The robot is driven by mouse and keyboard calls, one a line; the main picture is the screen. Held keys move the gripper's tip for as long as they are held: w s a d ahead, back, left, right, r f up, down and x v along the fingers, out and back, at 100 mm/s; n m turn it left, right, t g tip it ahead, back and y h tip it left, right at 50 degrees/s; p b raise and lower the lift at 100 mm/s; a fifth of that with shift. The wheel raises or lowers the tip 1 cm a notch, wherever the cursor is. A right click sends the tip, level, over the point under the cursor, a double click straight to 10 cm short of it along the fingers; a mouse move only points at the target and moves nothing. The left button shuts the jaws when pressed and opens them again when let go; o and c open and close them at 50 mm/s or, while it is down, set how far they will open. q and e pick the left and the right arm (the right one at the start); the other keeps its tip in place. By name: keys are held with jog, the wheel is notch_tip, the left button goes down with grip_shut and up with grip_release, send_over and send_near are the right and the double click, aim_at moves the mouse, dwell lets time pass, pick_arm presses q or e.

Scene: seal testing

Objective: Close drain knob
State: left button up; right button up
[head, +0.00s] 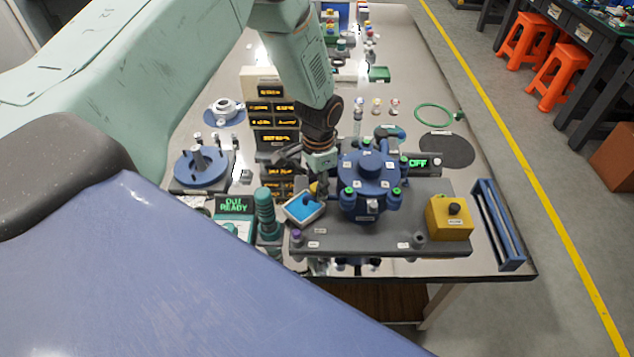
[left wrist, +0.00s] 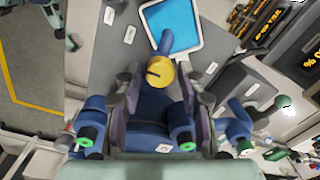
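A blue lidded vessel (head: 369,172) with green-topped bolts stands on a dark grey base plate (head: 375,246). In the left wrist view, a brass-yellow round knob (left wrist: 160,72) with a dark slot and a blue lever sits at the side of the blue body (left wrist: 152,104); I take it to be the drain knob. In the head view it is hidden by my gripper. My left gripper (head: 318,183) points down at the vessel's left side. In the left wrist view its fingers (left wrist: 158,78) are apart, either side of the knob; contact is unclear. My right gripper is not in view.
A tablet with a blue screen (head: 304,208) and a green ribbed cylinder (head: 266,213) stand close left of the vessel. A yellow box with a black button (head: 449,217) is on the plate's right. Display panels (head: 271,117) stand behind left. A blue rack (head: 498,225) is far right.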

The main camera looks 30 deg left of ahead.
pick_arm(q)
notch_tip(320, 180, up, 12)
jog(key=shift+d, duration=0.15)
dwell(0.5)
jog(key=shift+s, duration=0.1)
dwell(0.3)
jog(key=s+d+f+n, duration=0.1)
jog(key=s+d+f, duration=0.3)
jog(key=s+f, duration=0.45)
jog(key=s+d+f+n, duration=0.2)
jog(key=s+f+n, duration=0.15)
jog(key=s, duration=0.85)
jog(key=s+d+f+n, duration=0.15)
jog(key=s+f, duration=0.35)
jog(key=s, duration=0.6)
notch_tip(320, 180, down, 15)
jog(key=b, duration=1.4)
jog(key=shift+a+r+n+b, duration=0.15)
jog(key=shift+a+n+b, duration=0.05)
jog(key=shift+n+b, duration=0.2)
